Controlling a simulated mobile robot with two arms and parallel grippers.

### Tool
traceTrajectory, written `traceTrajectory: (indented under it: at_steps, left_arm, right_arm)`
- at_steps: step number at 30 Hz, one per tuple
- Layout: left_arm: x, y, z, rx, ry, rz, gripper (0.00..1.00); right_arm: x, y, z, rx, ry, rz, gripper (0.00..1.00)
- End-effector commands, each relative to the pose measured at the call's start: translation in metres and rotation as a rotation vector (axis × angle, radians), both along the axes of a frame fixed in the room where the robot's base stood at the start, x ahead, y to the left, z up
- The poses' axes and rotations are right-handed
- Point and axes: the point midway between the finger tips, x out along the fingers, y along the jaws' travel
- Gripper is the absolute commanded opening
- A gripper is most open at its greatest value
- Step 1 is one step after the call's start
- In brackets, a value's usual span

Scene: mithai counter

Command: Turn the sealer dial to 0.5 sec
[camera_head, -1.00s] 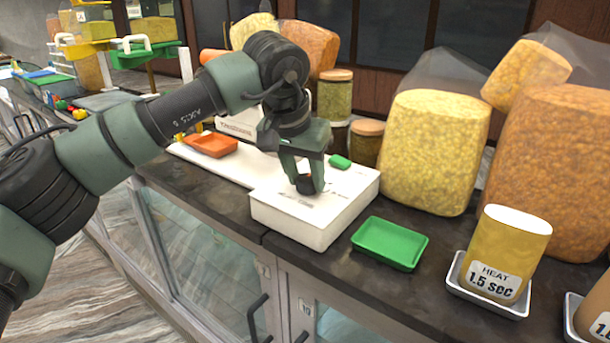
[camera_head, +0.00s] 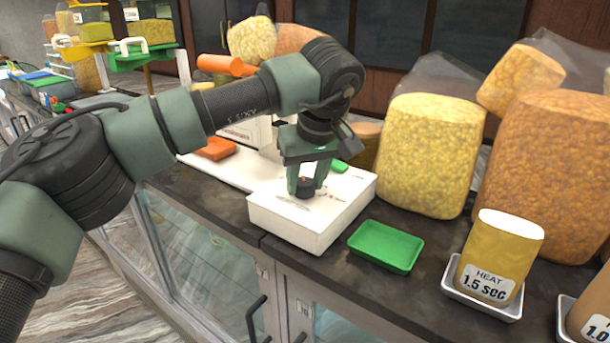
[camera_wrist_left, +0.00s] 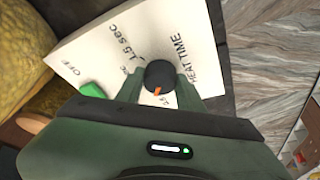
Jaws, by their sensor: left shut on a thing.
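The sealer (camera_head: 312,217) is a white box on the dark counter, with a flat pale arm reaching back left. Its dial (camera_head: 305,187) is a small black knob with an orange pointer on the top face. In the left wrist view the dial (camera_wrist_left: 160,75) sits among printed marks, with OFF, 1.5 sec, HEAT TIME and a partly hidden mark legible. The orange pointer faces the gripper side. My left gripper (camera_head: 306,184) points down and is shut on the dial, one finger on each side; it also shows in the left wrist view (camera_wrist_left: 160,88). My right gripper is not in view.
A green switch (camera_head: 339,166) is on the sealer, close behind the gripper. A green tray (camera_head: 386,246) lies in front right. A yellow pouch labelled HEAT 1.5 sec (camera_head: 497,258) stands in a metal tray. Large snack bags (camera_head: 430,155) stand behind. An orange tray (camera_head: 216,149) lies back left.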

Motion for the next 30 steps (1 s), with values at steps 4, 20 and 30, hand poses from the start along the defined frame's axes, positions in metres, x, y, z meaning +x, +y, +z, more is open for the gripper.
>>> traceTrajectory:
  at_steps: [4, 20, 30]
  left_arm:
    - [0.0010, -0.0003, 0.0017, 0.001, -0.001, 0.093, 0.00]
    - [0.0012, -0.0004, 0.0001, 0.000, 0.000, 0.219, 0.00]
    - [0.0013, -0.0002, -0.0002, 0.000, 0.000, 0.219, 0.48]
  right_arm:
    - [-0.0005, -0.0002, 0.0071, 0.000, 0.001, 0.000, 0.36]
    - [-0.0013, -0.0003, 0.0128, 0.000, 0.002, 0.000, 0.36]
    - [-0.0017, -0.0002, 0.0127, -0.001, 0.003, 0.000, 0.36]
